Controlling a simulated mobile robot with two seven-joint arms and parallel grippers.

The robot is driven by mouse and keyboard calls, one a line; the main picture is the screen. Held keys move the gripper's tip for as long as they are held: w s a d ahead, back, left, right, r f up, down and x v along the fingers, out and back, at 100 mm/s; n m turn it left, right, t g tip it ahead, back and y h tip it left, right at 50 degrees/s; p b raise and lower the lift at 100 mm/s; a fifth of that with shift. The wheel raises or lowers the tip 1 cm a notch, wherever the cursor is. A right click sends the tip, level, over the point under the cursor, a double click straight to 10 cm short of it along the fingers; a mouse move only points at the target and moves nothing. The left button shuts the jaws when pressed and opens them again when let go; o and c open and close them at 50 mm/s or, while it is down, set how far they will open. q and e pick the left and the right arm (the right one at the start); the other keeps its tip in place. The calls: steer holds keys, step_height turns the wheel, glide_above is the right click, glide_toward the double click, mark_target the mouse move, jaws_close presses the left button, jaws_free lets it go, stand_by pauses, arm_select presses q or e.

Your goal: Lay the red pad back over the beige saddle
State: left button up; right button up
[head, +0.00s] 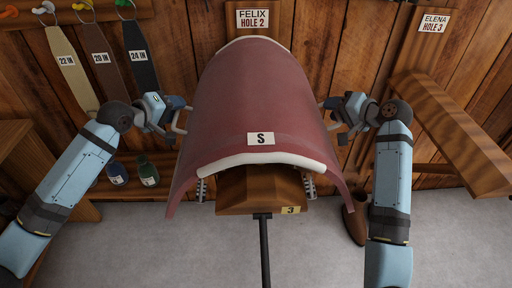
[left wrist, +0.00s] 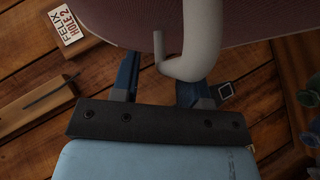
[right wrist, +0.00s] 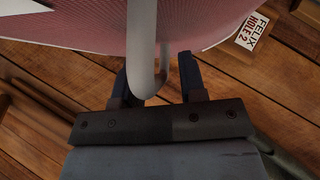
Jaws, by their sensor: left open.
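The red pad (head: 255,95) is draped in an arch over a wooden rack (head: 262,190) in the middle of the head view, with an "S" label near its front edge. A pale cream edge (head: 225,160) shows at its front. I cannot tell whether this is trim or the beige saddle; no other saddle surface shows. Pale curved handles stick out at both sides of the pad. My left gripper (head: 178,118) is open, its fingers around the left handle (left wrist: 200,45). My right gripper (head: 335,118) is open, its fingers around the right handle (right wrist: 142,45).
The "FELIX HOLE 2" sign (head: 259,18) is on the wall behind the pad. A wooden beam (head: 455,135) under the "ELENA HOLE 3" sign juts out at right. Girths hang at upper left. Bottles (head: 148,173) stand at left and a brown boot (head: 355,218) on the floor at right.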

steer(key=shift+s+d+r, duration=0.1)
steer(key=shift+s, duration=0.05)
arm_select(q)
steer(key=v, duration=1)
steer(key=shift+s+a, duration=0.15)
steer(key=shift+s, duration=0.05)
arm_select(e)
steer(key=v, duration=1.1)
steer(key=shift+s+d, duration=0.2)
steer(key=shift+d, duration=0.05)
